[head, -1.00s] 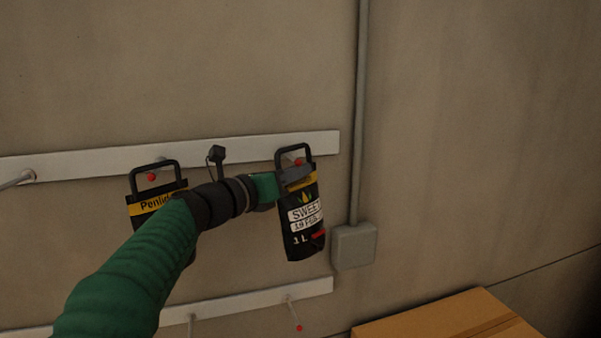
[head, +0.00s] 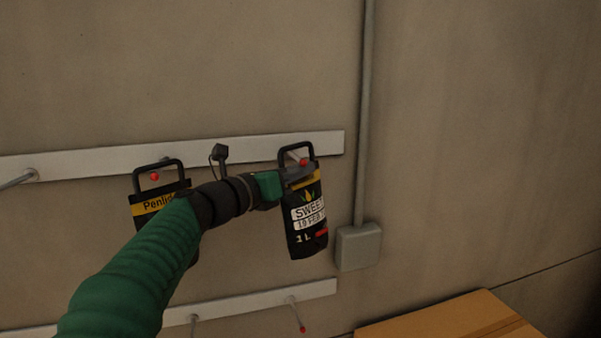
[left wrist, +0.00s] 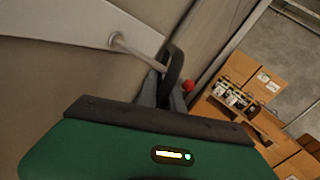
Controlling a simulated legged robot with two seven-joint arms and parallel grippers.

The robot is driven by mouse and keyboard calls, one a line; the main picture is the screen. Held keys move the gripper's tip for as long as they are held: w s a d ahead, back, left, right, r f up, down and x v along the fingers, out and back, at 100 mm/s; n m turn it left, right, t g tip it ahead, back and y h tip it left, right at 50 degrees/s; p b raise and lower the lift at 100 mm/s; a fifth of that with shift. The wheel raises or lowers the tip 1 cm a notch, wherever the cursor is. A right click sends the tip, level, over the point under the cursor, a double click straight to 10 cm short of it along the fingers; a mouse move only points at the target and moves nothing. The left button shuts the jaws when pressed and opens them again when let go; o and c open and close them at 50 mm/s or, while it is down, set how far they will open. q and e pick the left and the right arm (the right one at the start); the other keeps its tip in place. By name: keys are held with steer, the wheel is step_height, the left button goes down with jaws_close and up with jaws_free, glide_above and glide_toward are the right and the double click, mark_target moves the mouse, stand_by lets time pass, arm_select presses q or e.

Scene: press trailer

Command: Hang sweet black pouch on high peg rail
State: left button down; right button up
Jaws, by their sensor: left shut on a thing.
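The black sweet pouch (head: 308,225), with a yellow band, white label and black loop handle, hangs slightly tilted from my left gripper (head: 298,176). The gripper is shut on it just below the handle. The high peg rail (head: 90,162) is a pale strip on the wall. Its right-end peg with a red tip (head: 303,161) shows inside the handle's opening in the head view. In the left wrist view the peg (left wrist: 140,52) runs from the rail to the dark handle (left wrist: 174,72), with its red tip (left wrist: 188,86) beyond it. My right gripper is out of view.
A second black pouch (head: 150,206) with a yellow band hangs on the high rail at left, partly behind my arm. A lower peg rail (head: 250,303) runs below. A conduit with a grey box (head: 358,247) is close on the right. Cardboard boxes (head: 440,318) stand lower right.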

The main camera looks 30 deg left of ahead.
arm_select(q)
steer(key=shift+w+a+f+b, duration=0.25)
steer(key=shift+f+b, duration=0.1)
steer(key=shift+f, duration=0.15)
steer(key=shift+d, duration=0.15)
